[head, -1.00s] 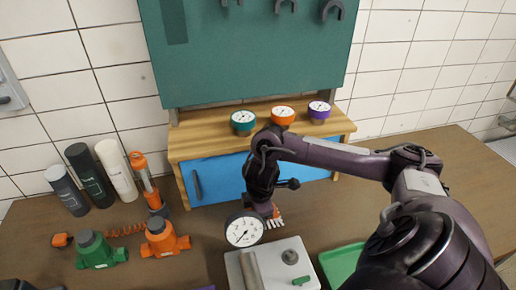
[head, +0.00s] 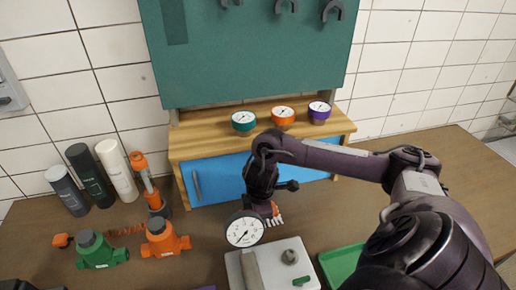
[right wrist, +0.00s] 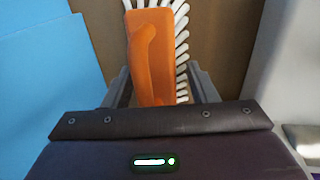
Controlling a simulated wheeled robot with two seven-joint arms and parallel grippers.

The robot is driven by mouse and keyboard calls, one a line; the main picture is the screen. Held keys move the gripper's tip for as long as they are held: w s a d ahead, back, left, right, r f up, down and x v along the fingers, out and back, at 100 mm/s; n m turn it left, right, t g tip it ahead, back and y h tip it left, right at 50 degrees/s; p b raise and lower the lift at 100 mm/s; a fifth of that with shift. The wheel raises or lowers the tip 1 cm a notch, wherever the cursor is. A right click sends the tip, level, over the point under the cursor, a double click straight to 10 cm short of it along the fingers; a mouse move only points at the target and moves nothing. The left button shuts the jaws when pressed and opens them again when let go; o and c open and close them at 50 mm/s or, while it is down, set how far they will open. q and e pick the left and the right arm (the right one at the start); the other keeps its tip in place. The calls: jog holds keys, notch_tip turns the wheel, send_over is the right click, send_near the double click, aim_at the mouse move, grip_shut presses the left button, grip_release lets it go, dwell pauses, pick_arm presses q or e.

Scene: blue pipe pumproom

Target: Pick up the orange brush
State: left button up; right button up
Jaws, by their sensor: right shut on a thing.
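The orange brush (right wrist: 152,55) with white bristles lies between the two fingers of my right gripper (right wrist: 162,88) in the right wrist view. The gripper is shut on its orange body. In the head view, the brush (head: 275,214) shows partly below my right wrist, in front of the blue cabinet front. My right arm hides part of it there. I cannot tell whether the brush touches the bench.
A white-faced gauge (head: 243,230) is just left of the brush. Green (head: 98,252) and orange (head: 165,238) valves and several bottles stand left. The wooden cabinet (head: 185,146) is behind.

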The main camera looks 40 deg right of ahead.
jog(key=shift+r, duration=0.4)
notch_tip(320, 180, up, 19)
jog(key=p, duration=1.2)
